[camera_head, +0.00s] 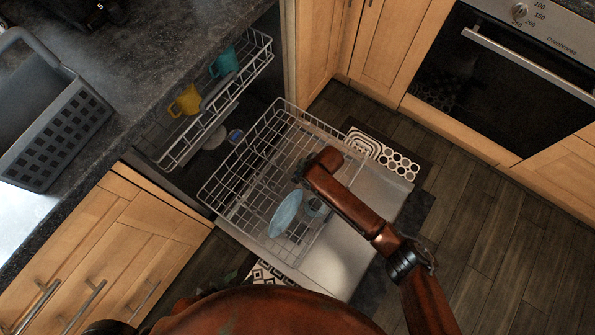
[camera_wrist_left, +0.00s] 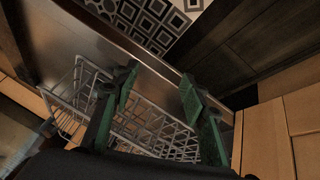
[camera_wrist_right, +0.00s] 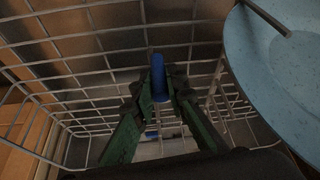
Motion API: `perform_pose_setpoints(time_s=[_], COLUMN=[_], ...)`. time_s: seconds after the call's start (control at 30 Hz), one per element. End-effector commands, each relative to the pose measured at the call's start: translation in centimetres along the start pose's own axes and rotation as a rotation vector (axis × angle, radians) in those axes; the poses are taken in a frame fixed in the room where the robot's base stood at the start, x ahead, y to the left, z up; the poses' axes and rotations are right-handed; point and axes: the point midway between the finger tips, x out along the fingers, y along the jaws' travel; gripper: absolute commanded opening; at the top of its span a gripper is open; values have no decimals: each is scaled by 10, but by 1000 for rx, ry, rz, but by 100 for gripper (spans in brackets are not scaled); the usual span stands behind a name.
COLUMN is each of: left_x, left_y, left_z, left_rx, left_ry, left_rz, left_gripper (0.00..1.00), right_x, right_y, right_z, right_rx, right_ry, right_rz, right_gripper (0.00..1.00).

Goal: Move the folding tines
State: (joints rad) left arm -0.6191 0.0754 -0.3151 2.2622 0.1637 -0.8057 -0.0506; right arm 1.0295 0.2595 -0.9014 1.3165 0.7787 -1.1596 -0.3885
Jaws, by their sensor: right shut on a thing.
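The lower dishwasher rack (camera_head: 240,160) is pulled out over the open door. My right gripper (camera_wrist_right: 158,88) is inside it, shut on a blue upright piece (camera_wrist_right: 158,72), which looks like the handle of the folding tines. In the head view my right gripper (camera_head: 301,170) is over the rack, and my own arm hides the blue piece. Which wires belong to the folding tines cannot be told. My left gripper (camera_wrist_left: 158,85) is open and empty in the left wrist view, with a wire rack (camera_wrist_left: 150,130) beyond its fingers. It does not show clearly in the head view.
A light blue plate (camera_head: 286,213) stands tilted in the lower rack, close to my right gripper, with a cup (camera_head: 316,208) beside it. The upper rack (camera_head: 180,152) holds a yellow mug (camera_head: 186,101) and a teal mug (camera_head: 222,63). A grey basket (camera_head: 45,130) is on the counter.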

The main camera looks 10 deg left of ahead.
Motion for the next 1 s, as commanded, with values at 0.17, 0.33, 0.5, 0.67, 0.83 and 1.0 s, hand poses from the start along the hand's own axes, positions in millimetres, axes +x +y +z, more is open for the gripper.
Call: perform_pose_setpoints(time_s=[0.17,0.33,0.5,0.67,0.83,1.0], left_x=[0,0,1,6,23,45], left_y=[0,0,0,1,-7,-21], left_z=[0,0,0,0,10,22], left_rx=[0,0,-1,-6,10,40], left_ry=[-1,-1,0,20,60,137], left_rz=[0,0,1,7,-5,-22], left_gripper=[40,40,40,40,40,40], right_x=[0,0,0,1,3,7], right_y=[0,0,1,4,10,17], right_z=[0,1,1,1,3,6], right_rx=[0,0,4,21,60,109], right_ry=[-1,-1,1,10,28,54], right_rz=[0,0,-7,-47,-137,-256], right_gripper=[0,0,0,0,0,0])
